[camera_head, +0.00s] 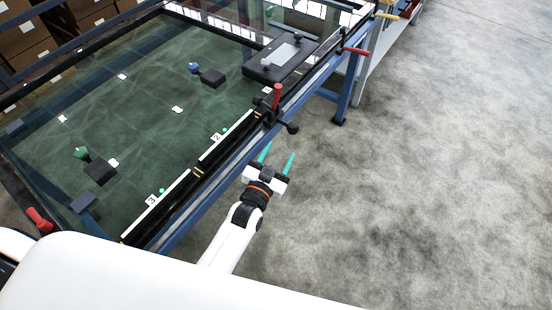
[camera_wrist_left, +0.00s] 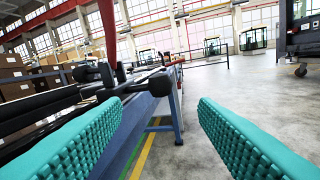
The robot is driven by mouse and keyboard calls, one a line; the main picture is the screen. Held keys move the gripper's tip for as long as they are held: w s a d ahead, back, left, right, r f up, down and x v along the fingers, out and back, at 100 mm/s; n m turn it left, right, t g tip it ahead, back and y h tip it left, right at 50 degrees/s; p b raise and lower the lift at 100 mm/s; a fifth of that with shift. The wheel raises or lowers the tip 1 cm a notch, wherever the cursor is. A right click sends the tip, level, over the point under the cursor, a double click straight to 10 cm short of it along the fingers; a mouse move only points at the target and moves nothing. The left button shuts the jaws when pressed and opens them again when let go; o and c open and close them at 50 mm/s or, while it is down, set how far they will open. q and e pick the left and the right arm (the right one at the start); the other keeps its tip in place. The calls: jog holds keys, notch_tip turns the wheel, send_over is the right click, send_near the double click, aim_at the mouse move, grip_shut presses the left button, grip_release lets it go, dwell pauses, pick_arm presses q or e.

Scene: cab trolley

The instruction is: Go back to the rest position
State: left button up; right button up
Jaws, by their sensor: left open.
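My left gripper (camera_head: 277,156) is open and empty, with its two teal fingers apart. In the head view it hangs over the bare floor, just right of the trolley's near edge. In the left wrist view its ribbed teal fingers (camera_wrist_left: 160,128) stand wide apart with nothing between them. The trolley (camera_head: 183,196) has a blue frame and a glass pane over a dark green bed. A red-handled clamp (camera_head: 276,97) with black knobs sits on the trolley's edge, a little beyond the fingertips and apart from them. My right gripper does not show.
The grey floor (camera_head: 420,190) on the right is clear. A red handle (camera_head: 356,51) and a yellow handle (camera_head: 387,15) stick out farther along the frame. Another red handle (camera_head: 39,219) is at the lower left. Cardboard boxes (camera_head: 25,35) stand behind the trolley.

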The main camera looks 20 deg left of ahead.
pick_arm(q)
jog(key=shift+s+a, duration=0.1)
jog(key=shift+s, duration=0.55)
jog(key=s+a+f+g, duration=0.1)
jog(key=s+f+g, duration=0.3)
jog(key=s+f, duration=0.7)
jog(key=s+a+f+g, duration=0.2)
jog(key=s+f+g, duration=0.25)
jog(key=f, duration=1.25)
jog(key=s+a+f+g+y, duration=0.1)
jog(key=s+f, duration=0.3)
jog(key=s, duration=0.5)
jog(key=s+a+f+n+g+y, duration=0.1)
jog(key=s+a+f+g, duration=0.3)
jog(key=s, duration=0.5)
jog(key=s+a+f+g, duration=0.3)
jog(key=s+f, duration=0.2)
jog(key=s, duration=0.4)
jog(key=shift+f+n+y, duration=0.25)
jog(key=shift+n+y, duration=0.05)
jog(key=shift+y, duration=0.1)
